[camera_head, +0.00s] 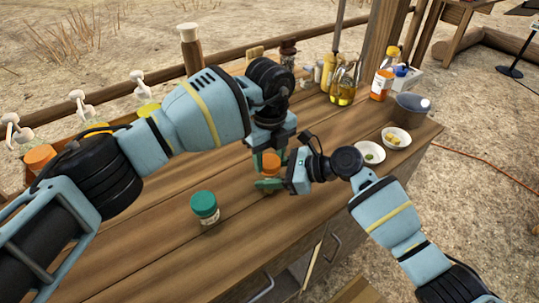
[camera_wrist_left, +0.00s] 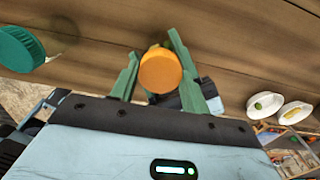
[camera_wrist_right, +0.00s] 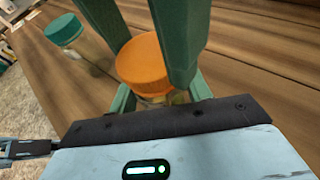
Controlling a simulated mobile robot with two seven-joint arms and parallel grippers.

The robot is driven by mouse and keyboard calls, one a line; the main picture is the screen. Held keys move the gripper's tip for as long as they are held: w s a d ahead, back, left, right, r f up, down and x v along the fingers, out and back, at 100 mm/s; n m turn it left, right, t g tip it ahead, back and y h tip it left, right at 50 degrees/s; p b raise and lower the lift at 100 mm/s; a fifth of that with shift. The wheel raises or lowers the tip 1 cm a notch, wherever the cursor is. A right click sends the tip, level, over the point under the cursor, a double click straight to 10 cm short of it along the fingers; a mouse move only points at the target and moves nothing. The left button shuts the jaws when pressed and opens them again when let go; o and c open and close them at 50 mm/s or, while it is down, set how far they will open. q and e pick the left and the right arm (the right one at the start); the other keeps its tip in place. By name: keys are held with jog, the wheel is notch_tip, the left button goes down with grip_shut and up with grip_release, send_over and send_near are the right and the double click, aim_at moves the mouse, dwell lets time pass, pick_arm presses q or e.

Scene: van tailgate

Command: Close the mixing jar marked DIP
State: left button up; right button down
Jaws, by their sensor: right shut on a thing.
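A jar with an orange lid (camera_head: 271,165) stands upright on the wooden worktop. Its clear body (camera_wrist_right: 160,99) shows under the lid in the right wrist view; no marking is readable on it. My right gripper (camera_head: 268,184) is shut on the jar's body, low near the worktop. My left gripper (camera_wrist_left: 153,46) points down from above, its fingers apart on either side of the orange lid (camera_wrist_left: 160,71). I cannot tell whether they touch it. A second jar with a green lid (camera_head: 204,205) stands to the left; its label is too small to read.
Two white bowls (camera_head: 368,153) (camera_head: 396,138) and a dark pot (camera_head: 411,108) stand at the right. Oil bottles (camera_head: 345,88) and an orange-and-white container (camera_head: 381,84) stand at the back. The worktop around the green-lidded jar is clear.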

pick_arm(q)
jog(key=o, duration=0.5)
jog(key=shift+c, duration=0.2)
jog(key=shift+r, duration=2.3)
jog(key=o, duration=0.5)
jog(key=shift+o, duration=0.2)
notch_tip(320, 180, up, 12)
